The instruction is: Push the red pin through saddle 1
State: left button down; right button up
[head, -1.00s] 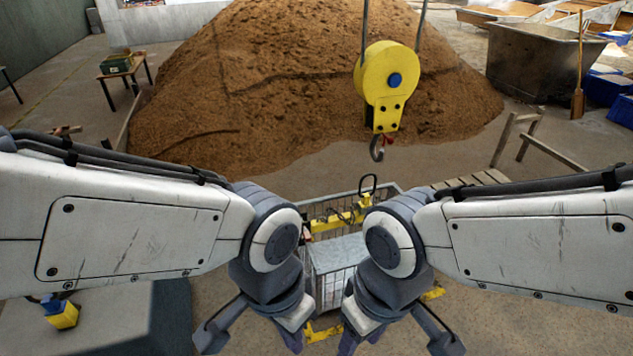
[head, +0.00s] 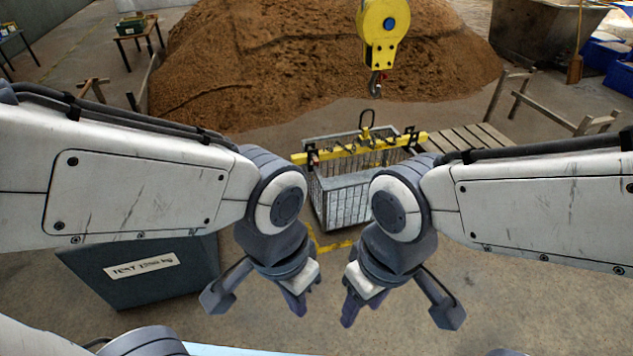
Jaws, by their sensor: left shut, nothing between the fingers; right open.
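A yellow beam (head: 362,146) lies across the top of a wire cage (head: 345,203) in the head view, with a dark ring standing up at its middle. A small reddish piece shows at the beam's left end; I cannot tell if it is the red pin. Saddle 1 cannot be told apart at this size. My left gripper (head: 299,299) is shut and empty, pointing down in front of the cage, to its lower left. My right gripper (head: 352,308) is open and empty beside it, below the cage in the picture. Neither touches the beam or cage.
A yellow hook block (head: 383,30) hangs above and behind the cage, its hook (head: 376,84) apart from the ring. A large grey test weight (head: 150,268) stands at lower left. A slatted wooden pallet (head: 468,139) lies right of the cage. A brown grain heap (head: 270,70) fills the back.

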aim_at(314, 157)
jog(key=u, duration=0.65)
jog(key=i, duration=1.2)
jog(key=u, duration=0.7)
jog(key=i, duration=0.45)
jog(key=z, duration=1)
jog(key=i, duration=0.7)
jog(key=z, duration=0.7)
jog(key=i, duration=0.6)
jog(key=z, duration=0.1)
